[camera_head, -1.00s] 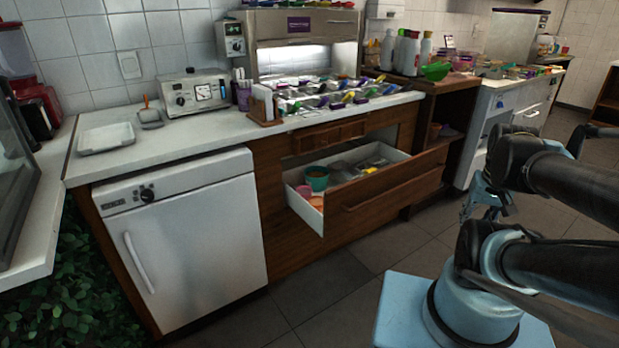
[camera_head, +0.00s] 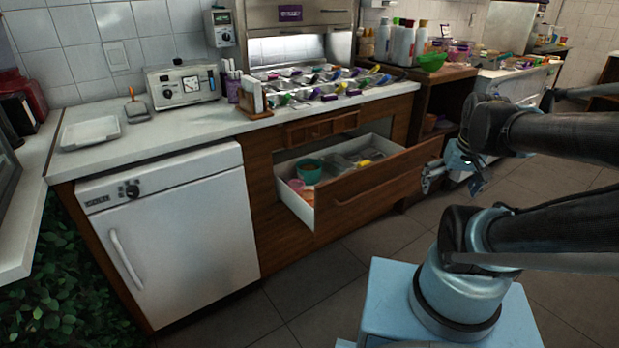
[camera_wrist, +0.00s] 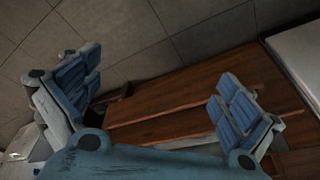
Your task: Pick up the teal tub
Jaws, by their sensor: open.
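The teal tub (camera_head: 309,171) stands in the open drawer (camera_head: 300,212), near its left end, in the head view. A pink item (camera_head: 296,185) lies beside it. My gripper (camera_head: 430,178) is to the right of the drawer, near the right end of its wooden front, well apart from the tub. In the wrist view my gripper (camera_wrist: 150,100) has its two blue-padded fingers spread wide with nothing between them. The wooden cabinet front shows beyond the fingers there, and the tub is not in that view.
The drawer's wooden front (camera_head: 375,187) stands out from the counter. A white appliance (camera_head: 180,235) is left of it. Topping trays (camera_head: 315,85) and a napkin holder (camera_head: 252,98) stand on the counter above. The tiled floor (camera_head: 340,270) before the drawer is clear.

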